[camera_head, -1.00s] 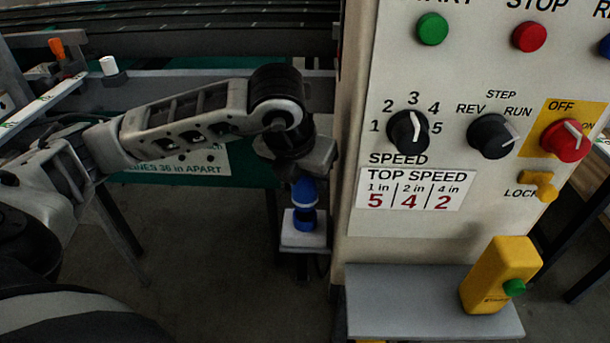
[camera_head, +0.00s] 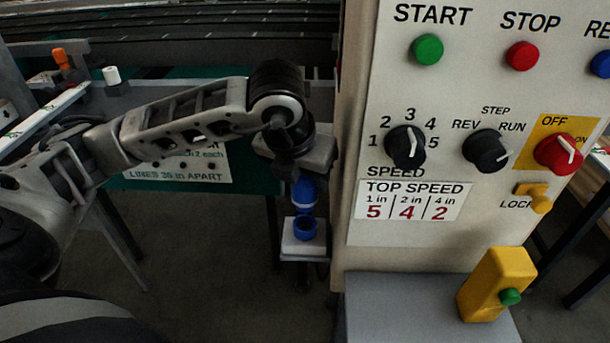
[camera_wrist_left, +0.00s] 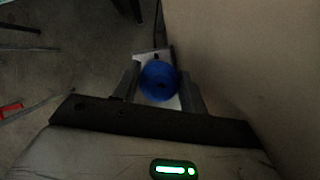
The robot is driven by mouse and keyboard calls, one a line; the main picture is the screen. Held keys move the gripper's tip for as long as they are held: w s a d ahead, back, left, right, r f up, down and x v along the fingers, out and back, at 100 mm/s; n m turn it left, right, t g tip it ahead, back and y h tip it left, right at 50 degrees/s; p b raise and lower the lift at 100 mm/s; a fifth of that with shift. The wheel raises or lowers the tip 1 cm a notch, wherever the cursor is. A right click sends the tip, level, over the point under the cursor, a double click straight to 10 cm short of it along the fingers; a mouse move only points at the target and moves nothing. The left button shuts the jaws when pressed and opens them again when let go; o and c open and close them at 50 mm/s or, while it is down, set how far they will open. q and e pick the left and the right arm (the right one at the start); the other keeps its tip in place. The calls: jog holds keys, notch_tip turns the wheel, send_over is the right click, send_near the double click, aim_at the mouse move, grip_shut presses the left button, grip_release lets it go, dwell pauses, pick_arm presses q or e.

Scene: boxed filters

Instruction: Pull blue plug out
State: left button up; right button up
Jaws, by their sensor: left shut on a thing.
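My left gripper (camera_head: 303,172) points down beside the control cabinet and is shut on the blue plug (camera_head: 304,195). The plug hangs upright just above the blue socket (camera_head: 305,229), whose open round top now shows. The socket sits on a small white box (camera_head: 303,248). In the left wrist view the plug (camera_wrist_left: 158,80) is a blue round shape between the two fingers (camera_wrist_left: 160,90), with the white box (camera_wrist_left: 152,57) partly hidden beneath it. My right gripper is not in view.
The control cabinet (camera_head: 400,235) with knobs and buttons stands close on the right of the gripper. A grey shelf (camera_head: 400,300) holds a yellow box with a green button (camera_head: 495,285). A green panel (camera_head: 250,180) lies behind my left arm.

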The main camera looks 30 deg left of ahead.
pick_arm(q)
jog(key=shift+r+p, duration=2.5)
jog(key=shift+r, duration=1.6)
jog(key=shift+f, duration=0.1)
